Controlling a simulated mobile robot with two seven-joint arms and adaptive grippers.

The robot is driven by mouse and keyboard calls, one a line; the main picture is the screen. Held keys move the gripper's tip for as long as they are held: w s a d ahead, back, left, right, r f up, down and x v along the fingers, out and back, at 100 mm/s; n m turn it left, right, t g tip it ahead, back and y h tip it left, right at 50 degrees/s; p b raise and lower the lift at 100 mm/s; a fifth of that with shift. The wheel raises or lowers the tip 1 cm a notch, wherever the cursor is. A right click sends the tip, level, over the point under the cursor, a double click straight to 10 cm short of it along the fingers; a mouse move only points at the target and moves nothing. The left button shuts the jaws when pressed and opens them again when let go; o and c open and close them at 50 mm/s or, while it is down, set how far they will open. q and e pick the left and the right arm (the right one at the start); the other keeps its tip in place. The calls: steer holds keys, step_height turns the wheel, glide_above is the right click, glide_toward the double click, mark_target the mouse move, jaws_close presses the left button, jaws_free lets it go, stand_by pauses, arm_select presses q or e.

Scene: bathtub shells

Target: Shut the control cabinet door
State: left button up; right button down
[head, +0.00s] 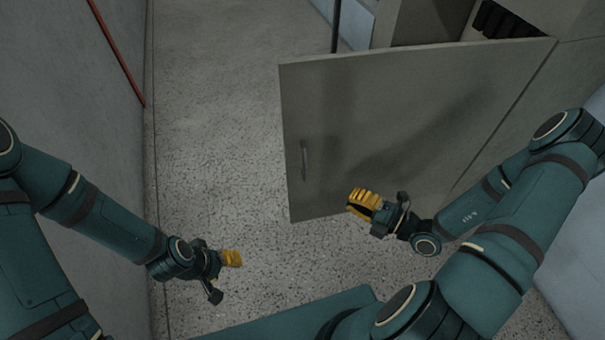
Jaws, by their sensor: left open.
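The control cabinet door (400,120) is a flat grey panel standing wide open, swung out from the cabinet (566,75) at the right. Its bar handle (304,160) is near the free left edge. Part of the dark cabinet interior (430,22) shows above the door's top edge. My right gripper (361,204) has yellow fingers and is in front of the door's lower part, right of and below the handle; I cannot tell whether it touches the panel or how far its fingers are apart. My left gripper (231,258) is open and empty over the floor, left of the door.
A grey wall (70,100) with a red pipe (117,52) runs along the left. The speckled floor (215,120) between this wall and the door is clear. A dark upright post (336,25) stands behind the door. A pale surface (575,240) lies at the lower right.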

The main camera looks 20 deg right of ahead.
mark_target(317, 169)
steer(key=shift+w+d+b+x, duration=0.3)
steer(key=shift+d+b+x, duration=0.1)
steer(key=shift+x, duration=1.7)
steer(key=shift+w+d+b+x, duration=0.35)
steer(key=shift+x, duration=1.8)
steer(key=shift+w+d+b+x, duration=0.3)
steer(key=shift+d+b+x, duration=0.1)
steer(key=shift+x, duration=1.7)
steer(key=shift+w, duration=0.1)
